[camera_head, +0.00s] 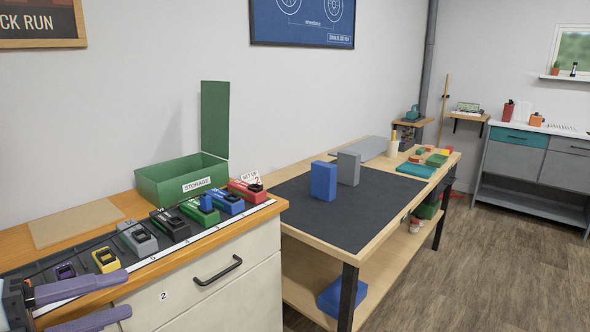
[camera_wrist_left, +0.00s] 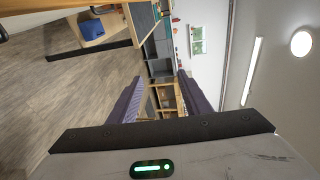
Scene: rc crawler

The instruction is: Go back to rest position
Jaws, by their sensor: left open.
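My left gripper (camera_head: 122,299) is at the lower left of the head view, with its two purple fingers apart and nothing between them. It is in front of the left end of the wooden counter. In the left wrist view the gripper (camera_wrist_left: 160,98) also shows open and empty, its fingers pointing into the room. My right gripper is in neither view.
A dark rack with several coloured blocks lies on the counter (camera_head: 76,216), beside an open green storage box (camera_head: 180,182). A workbench with a dark mat (camera_head: 315,215) holds a blue block (camera_head: 323,181) and a grey block (camera_head: 348,168). The wooden floor (camera_head: 500,270) at right is clear.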

